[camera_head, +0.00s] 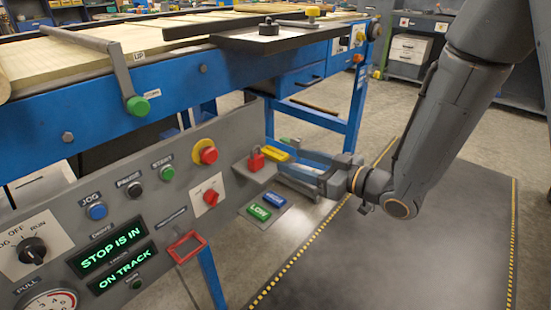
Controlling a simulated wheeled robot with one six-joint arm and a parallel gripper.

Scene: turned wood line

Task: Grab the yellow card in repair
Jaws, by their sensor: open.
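A small yellow card (275,153) is at the end of the grey control panel, beside a red padlock-like piece (256,162). Any writing on it is too small to read. My gripper (285,157) is open and points left toward the card. Its fingers are close to the card's right side, one on the far side and one on the near side. I cannot tell whether they touch it. Nothing is clearly held between them.
A green card (258,211) marked LOW and a blue card (273,199) lie on a grey plate below. The blue machine (190,80) stands behind. A dark mat (390,250) lies clear at right.

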